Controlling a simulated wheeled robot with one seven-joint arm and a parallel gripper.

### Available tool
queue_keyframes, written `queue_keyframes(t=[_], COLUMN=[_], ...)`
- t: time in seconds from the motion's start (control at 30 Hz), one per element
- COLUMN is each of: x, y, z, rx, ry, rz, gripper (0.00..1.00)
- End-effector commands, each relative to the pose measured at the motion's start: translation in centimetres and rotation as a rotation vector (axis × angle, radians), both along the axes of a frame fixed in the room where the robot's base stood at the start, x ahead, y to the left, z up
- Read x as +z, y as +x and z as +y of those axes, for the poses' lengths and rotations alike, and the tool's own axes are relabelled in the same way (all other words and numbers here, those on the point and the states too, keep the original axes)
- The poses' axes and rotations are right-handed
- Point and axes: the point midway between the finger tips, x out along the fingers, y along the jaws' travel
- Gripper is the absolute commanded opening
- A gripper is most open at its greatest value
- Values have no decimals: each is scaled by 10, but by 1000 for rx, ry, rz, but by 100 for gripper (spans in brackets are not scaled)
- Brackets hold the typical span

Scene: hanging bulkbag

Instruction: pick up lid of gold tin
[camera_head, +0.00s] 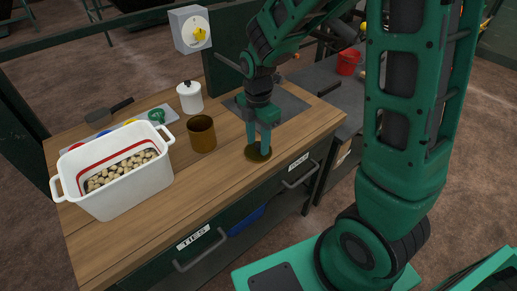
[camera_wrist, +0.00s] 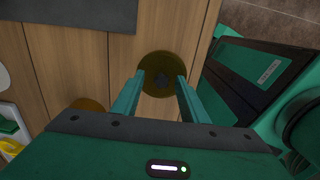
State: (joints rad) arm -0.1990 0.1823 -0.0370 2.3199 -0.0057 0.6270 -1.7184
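The round gold lid (camera_head: 258,154) lies flat on the wooden bench near its front edge. In the wrist view the lid (camera_wrist: 161,66) shows a dark mark at its middle. The gold tin (camera_head: 202,134) stands open on the bench to the left of the lid; only a brown edge of it shows in the wrist view (camera_wrist: 88,104). My gripper (camera_head: 262,148) points down over the lid. In the wrist view its two fingers (camera_wrist: 160,78) are apart, with nothing seen held between them. Whether the fingertips touch the lid cannot be told.
A white tub (camera_head: 115,178) of pale round pieces stands at the left. A white lidded jar (camera_head: 189,97) stands behind the tin. A dark plate (camera_head: 284,103) lies behind my gripper. Bare wood (camera_head: 185,190) lies in front of the tin.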

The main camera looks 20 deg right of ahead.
Motion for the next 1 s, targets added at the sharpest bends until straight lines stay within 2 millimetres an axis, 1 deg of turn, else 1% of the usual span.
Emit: queue_keyframes(t=[0.03,0.13,0.17,0.47,0.67,0.77,0.87,1.0], x=[0,0,0,1,11,23,43,61], y=[0,0,0,0,1,1,1,-10], z=[0,0,0,0,0,0,0,31], rx=[0,0,0,0,0,-1,-1,6], ry=[0,0,0,0,1,1,1,2], rz=[0,0,0,0,-3,-5,-6,-5], gripper=[28,4,0,0,0,0,0,0])
